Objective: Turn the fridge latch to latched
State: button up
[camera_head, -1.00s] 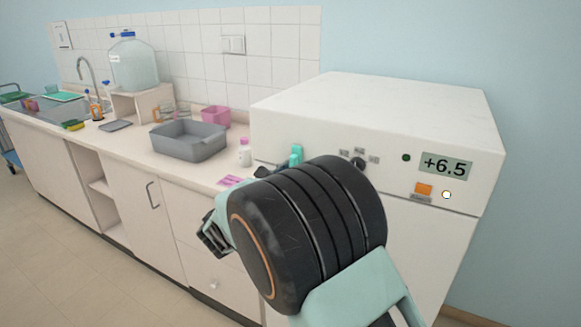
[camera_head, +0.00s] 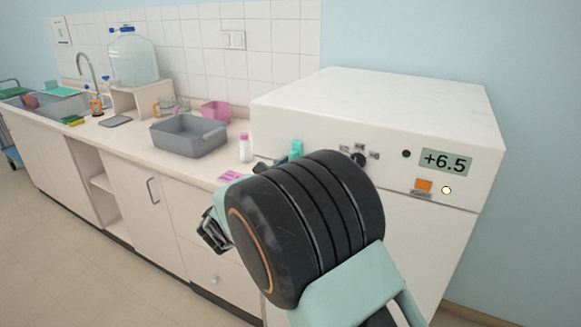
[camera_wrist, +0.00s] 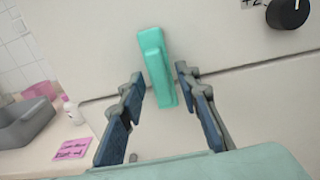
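The fridge latch is a teal handle (camera_wrist: 156,68) on the white fridge front. In the wrist view it stands nearly upright, tilted a little, its lower end reaching between my fingers. In the head view only its top (camera_head: 296,149) shows above my dark wrist. The fridge (camera_head: 400,110) is a white box with a display reading +6.5. My gripper (camera_wrist: 158,88) is open, one blue-padded finger on each side of the latch, with gaps visible on both sides. In the head view my arm hides most of the gripper and the lower latch.
A black knob (camera_wrist: 288,12) is on the fridge panel, right of the latch. To the left, the counter holds a pink note (camera_wrist: 72,150), a white bottle (camera_head: 245,148) with a pink cap and a grey basin (camera_head: 187,140). The floor at left is clear.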

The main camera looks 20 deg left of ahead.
jog(key=s, duration=1.2)
jog(key=shift+a, duration=0.35)
